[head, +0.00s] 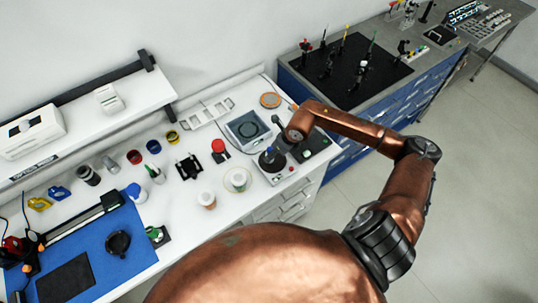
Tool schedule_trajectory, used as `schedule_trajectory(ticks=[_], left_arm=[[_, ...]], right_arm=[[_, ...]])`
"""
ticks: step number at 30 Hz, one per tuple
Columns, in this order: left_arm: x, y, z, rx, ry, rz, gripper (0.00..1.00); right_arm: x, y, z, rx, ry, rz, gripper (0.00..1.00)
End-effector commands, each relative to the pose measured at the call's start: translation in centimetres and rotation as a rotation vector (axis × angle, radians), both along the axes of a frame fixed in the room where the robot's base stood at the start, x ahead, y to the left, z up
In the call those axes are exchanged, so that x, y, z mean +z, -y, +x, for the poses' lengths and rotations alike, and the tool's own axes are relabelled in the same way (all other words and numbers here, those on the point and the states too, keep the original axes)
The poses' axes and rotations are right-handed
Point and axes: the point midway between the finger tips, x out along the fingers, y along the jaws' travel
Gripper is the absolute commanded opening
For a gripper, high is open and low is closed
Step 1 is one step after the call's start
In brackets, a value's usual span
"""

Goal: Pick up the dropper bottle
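A small bottle with a dark green top (154,173) stands on the white bench, left of centre; it looks like the dropper bottle, but it is too small to be certain. A white bottle with a blue part (136,192) is just left of and nearer than it. My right gripper (270,160) is at the end of the copper arm, over a light instrument with a dark top, well to the right of these bottles. Its fingers are small and dark, and I cannot tell whether they are open or hold anything. My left gripper is not in view.
A grey square-topped device (232,126) stands behind my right gripper. A white cup (207,200) and a round dish (237,180) are on the bench front. Red, blue and yellow round containers line the back left. A blue mat (140,254) covers the left front.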

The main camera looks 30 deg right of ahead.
Motion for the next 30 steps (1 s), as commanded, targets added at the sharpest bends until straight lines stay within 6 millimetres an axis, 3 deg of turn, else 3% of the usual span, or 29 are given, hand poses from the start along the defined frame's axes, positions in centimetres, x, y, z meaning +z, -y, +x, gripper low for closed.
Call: schedule_trajectory(ticks=[6,11,18,30], left_arm=[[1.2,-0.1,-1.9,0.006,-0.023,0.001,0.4],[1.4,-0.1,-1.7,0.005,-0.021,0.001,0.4],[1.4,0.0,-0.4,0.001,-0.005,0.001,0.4],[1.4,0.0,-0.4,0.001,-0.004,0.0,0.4]], right_arm=[[-2.7,-0.3,1.5,-0.001,-0.001,0.003,0.46],[-3.9,-0.5,2.0,0.003,0.0,0.001,0.46],[-4.1,-0.6,2.1,0.005,0.0,0.002,0.45],[-4.0,-0.5,2.0,0.004,0.0,0.002,0.17]])
